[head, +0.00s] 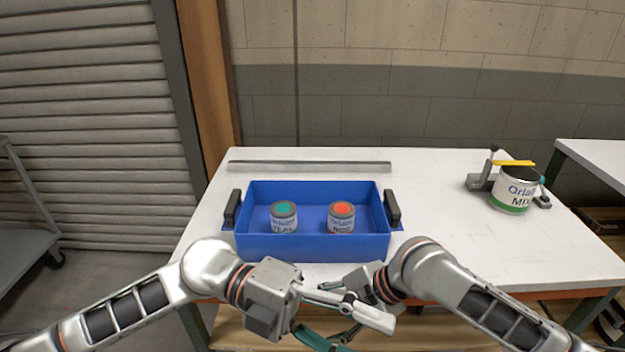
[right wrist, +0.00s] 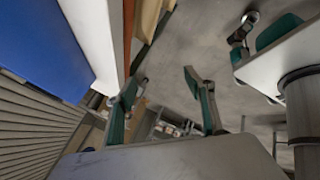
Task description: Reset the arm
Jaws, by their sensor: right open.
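My two arms come in at the front of the table, and their grippers overlap in the head view below the blue tray. My right gripper (right wrist: 165,84) is open, with two teal-padded fingers apart and nothing between them in the right wrist view. My left arm's wrist (head: 270,298) is level with the tray's front left. The left gripper's fingers cannot be told apart from the right one's parts. Both grippers are off the table, in front of its near edge.
The blue tray (head: 262,248) holds a teal can (head: 284,217) and a red can (head: 341,218). A metal bar (head: 310,166) lies behind it. A MIX can (head: 514,190) stands by a fixture at the right. The table (head: 450,190) is clear between tray and fixture.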

